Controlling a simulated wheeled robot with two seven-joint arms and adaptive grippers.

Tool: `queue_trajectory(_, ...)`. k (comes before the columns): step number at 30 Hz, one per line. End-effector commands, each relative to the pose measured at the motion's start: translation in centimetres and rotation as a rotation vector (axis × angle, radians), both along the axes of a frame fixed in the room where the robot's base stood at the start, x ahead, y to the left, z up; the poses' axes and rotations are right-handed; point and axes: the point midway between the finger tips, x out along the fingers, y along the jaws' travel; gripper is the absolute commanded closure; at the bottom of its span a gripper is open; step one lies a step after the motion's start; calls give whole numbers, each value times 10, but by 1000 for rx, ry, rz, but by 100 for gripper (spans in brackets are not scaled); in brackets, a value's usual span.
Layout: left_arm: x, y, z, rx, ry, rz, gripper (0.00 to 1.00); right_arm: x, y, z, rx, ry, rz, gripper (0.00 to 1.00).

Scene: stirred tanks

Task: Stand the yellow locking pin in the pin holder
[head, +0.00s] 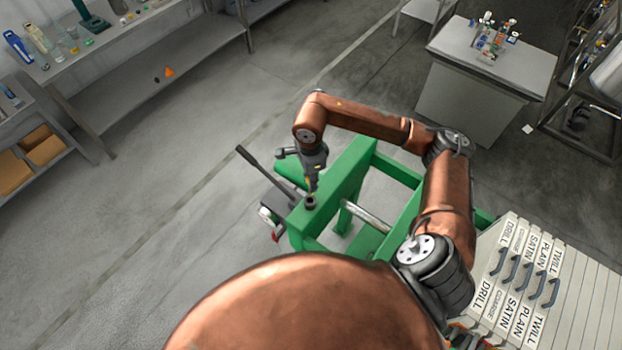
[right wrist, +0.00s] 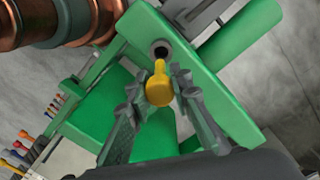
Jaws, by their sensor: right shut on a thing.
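My right gripper (head: 313,184) is above the end of a green frame's top beam (head: 342,178) in the head view. In the right wrist view my right gripper (right wrist: 160,90) is shut on the yellow locking pin (right wrist: 158,84), with a finger on each side of it. The pin holder (head: 310,203) is a small dark round socket on the beam, and its dark opening (right wrist: 160,49) shows just beyond the pin's end in the right wrist view. I cannot tell whether the pin's tip touches the holder. My left gripper is not in view.
A dark lever (head: 262,170) sticks out left of the green frame. A labelled cabinet with handles (head: 520,280) stands at the lower right. A grey bench (head: 490,70) is at the back right, and shelves (head: 130,60) line the upper left. The floor on the left is clear.

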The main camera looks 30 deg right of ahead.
Motion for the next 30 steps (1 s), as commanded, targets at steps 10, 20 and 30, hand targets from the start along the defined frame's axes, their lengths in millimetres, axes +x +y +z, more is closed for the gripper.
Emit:
queue_trajectory(10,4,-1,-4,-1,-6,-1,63,0,1,-14,0,1,2,100)
queue_trajectory(20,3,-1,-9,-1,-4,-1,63,0,1,-26,0,1,2,100)
queue_trajectory(30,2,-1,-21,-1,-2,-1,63,0,0,-40,0,0,2,100)
